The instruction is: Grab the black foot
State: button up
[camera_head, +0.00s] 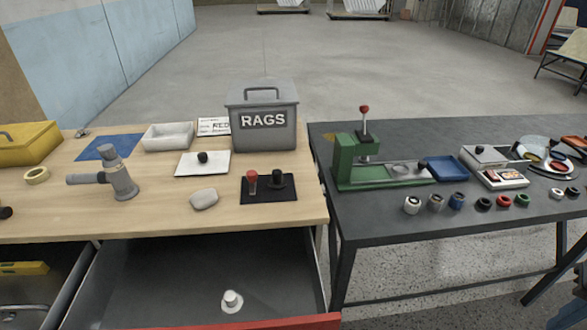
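A small black foot-like piece (277,181) stands on a dark mat (262,197) near the front right of the wooden bench, beside a red-topped piece (252,180). Another small black piece (203,157) sits on a white plate (189,168) further back. I cannot tell from their shapes which of the two is the black foot. A white piece of similar size (231,300) stands in the open drawer below. My gripper is not in view.
A grey RAGS bin (264,128) stands behind the mat. A grey tool-like object (118,178) and a pale lump (204,199) are to the left. The open drawer (150,275) juts out in front. The dark table (400,245) holds a green press (350,160) and several small rings.

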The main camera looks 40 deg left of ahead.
aim_at(277, 182)
jog(key=u, duration=0.3)
jog(key=i, duration=0.7)
jog(key=u, duration=1.05)
jog(key=i, duration=0.5)
jog(key=u, duration=0.45)
